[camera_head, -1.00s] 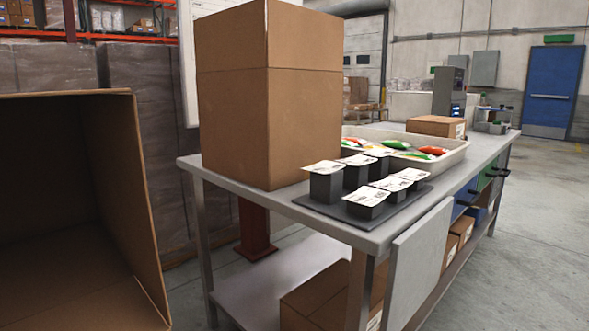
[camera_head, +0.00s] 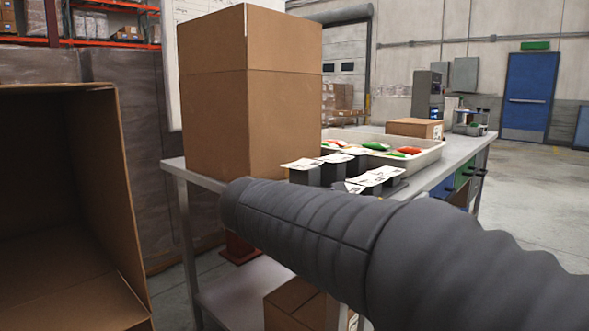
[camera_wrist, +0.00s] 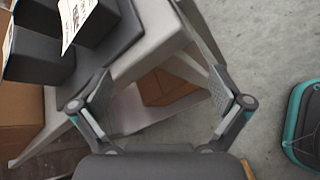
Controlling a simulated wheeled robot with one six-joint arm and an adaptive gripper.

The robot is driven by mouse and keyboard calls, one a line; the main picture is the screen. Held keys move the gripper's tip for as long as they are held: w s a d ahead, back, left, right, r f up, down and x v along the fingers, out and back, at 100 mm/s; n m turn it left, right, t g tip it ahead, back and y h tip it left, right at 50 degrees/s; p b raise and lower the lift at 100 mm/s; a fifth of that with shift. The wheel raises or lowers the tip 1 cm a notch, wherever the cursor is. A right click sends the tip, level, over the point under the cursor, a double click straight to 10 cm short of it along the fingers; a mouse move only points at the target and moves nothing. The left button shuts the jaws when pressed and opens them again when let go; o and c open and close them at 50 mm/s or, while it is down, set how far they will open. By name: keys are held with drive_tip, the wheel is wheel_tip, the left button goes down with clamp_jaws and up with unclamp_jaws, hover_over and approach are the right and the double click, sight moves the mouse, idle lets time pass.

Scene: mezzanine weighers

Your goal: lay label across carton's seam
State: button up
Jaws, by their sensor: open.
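A tall brown carton (camera_head: 213,125) stands upright at the left end of the grey workbench, with a horizontal line around its upper part. Several white printed labels (camera_head: 302,164) lie on top of dark blocks in front of it; my arm partly hides these blocks. In the wrist view a label (camera_wrist: 77,18) and dark blocks (camera_wrist: 97,42) show at the upper left. My gripper (camera_wrist: 160,92) is open and empty, its fingers spread over the bench's edge and the floor, to the right of the blocks. In the head view my gripper cannot be made out.
The workbench (camera_head: 443,183) also bears a pale tray (camera_head: 430,158) of red and green packets and a smaller carton (camera_head: 413,128). A large open box (camera_head: 125,190) stands at the left. More cartons (camera_head: 300,303) are under the bench. A teal-edged dark object (camera_wrist: 303,120) is at the right.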

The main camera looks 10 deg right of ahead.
drive_tip(key=w+a+r+n+t+h, duration=0.2)
drive_tip(key=w+a+r+n, duration=0.25)
drive_tip(key=w, duration=0.25)
drive_tip(key=n+t+h, duration=0.2)
drive_tip(key=n+t, duration=0.1)
drive_tip(key=n, duration=0.1)
approach(302, 165)
drive_tip(key=shift+b+x, duration=0.4)
drive_tip(key=shift+x, duration=1.95)
drive_tip(key=shift+w+a+f, duration=0.1)
drive_tip(key=shift+w+a, duration=0.05)
drive_tip(key=c, duration=0.7)
drive_tip(key=shift+c, duration=0.4)
